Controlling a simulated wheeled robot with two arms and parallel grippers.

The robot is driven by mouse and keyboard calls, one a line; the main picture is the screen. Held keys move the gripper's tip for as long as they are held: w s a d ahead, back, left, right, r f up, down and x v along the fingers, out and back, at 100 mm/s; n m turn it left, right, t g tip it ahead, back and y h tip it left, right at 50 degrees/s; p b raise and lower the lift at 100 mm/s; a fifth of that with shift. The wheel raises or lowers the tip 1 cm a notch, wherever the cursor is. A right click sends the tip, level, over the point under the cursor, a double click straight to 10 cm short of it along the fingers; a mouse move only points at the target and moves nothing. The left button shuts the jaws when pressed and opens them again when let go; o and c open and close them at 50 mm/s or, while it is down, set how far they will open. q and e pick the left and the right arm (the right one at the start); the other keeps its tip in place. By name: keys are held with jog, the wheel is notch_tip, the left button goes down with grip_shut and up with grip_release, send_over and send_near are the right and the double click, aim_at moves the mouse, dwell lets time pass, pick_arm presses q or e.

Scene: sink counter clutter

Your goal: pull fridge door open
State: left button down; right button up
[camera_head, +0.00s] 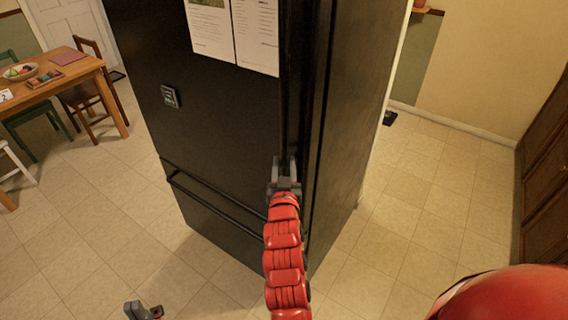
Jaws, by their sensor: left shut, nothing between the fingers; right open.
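The black fridge (225,115) stands in the middle of the view, with its front facing left of centre and its side to the right. Its upper door (190,130) carries papers and a small magnet; I cannot tell whether it is slightly ajar. A dark vertical handle strip (291,110) runs along the door's right edge. My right gripper (284,168) is open at the lower part of this strip; whether its fingers touch it is unclear. My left gripper (143,309) is shut and empty, low at the bottom left, apart from the fridge and partly cut off by the frame.
A lower drawer with a horizontal bar (215,204) is below the door. A wooden table (55,72) with chairs stands at the far left. Brown cabinets (546,165) line the right. Tiled floor (110,215) is clear in front of the fridge.

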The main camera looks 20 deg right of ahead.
jog(key=shift+c, duration=0.3)
grip_shut()
dwell(1.1)
